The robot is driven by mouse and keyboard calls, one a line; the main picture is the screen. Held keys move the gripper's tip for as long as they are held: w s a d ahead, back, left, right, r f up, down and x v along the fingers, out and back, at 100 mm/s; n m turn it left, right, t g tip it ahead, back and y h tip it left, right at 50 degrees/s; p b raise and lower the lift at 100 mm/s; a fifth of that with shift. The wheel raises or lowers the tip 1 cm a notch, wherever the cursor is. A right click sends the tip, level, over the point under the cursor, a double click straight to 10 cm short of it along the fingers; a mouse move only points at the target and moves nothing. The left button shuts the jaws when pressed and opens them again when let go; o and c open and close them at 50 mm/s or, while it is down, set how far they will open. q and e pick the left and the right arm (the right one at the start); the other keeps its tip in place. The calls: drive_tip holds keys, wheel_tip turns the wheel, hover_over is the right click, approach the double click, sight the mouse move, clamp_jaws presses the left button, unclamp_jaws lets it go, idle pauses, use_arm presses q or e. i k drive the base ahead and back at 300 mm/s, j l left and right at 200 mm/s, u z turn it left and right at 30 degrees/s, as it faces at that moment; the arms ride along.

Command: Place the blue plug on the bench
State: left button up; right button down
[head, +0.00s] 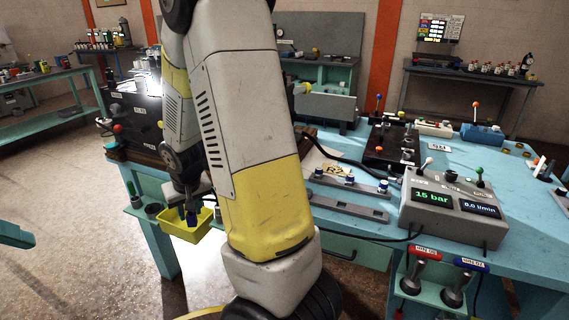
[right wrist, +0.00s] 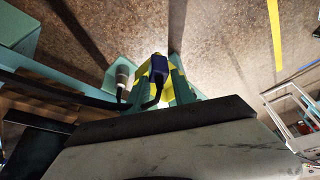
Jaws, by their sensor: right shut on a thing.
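My right arm crosses the middle of the head view. Its dark gripper (head: 186,203) points down at the yellow bin (head: 196,232) on the bench's left side. The gripper is shut on the blue plug (head: 191,217), which shows as a small blue piece at the bin's opening. In the right wrist view, the dark blue plug (right wrist: 160,67) has a black hose below it and yellow behind it. The fingertips' contact is hard to make out. The teal bench (head: 535,237) stretches right.
A grey gauge box (head: 452,209) reading 15 bar stands on the bench. A grey rail with blue-topped fittings (head: 350,183) lies left of it. Red- and blue-tagged handles (head: 412,277) hang at the front. A dark drawer cabinet (head: 135,120) stands behind the bin.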

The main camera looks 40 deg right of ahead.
sight(538, 247)
drive_tip(key=k+l+z, duration=0.45)
drive_tip(key=k+l, duration=0.75)
drive_tip(key=k+l+z, duration=0.1)
drive_tip(key=l, duration=0.3)
drive_tip(key=k+l+z, duration=0.1)
drive_tip(key=k+l, duration=0.15)
drive_tip(key=k+l+z, duration=0.1)
drive_tip(key=l, duration=0.4)
drive_tip(key=k+l, duration=0.2)
drive_tip(key=l, duration=0.25)
drive_tip(key=i+z, duration=0.1)
drive_tip(key=i, duration=0.1)
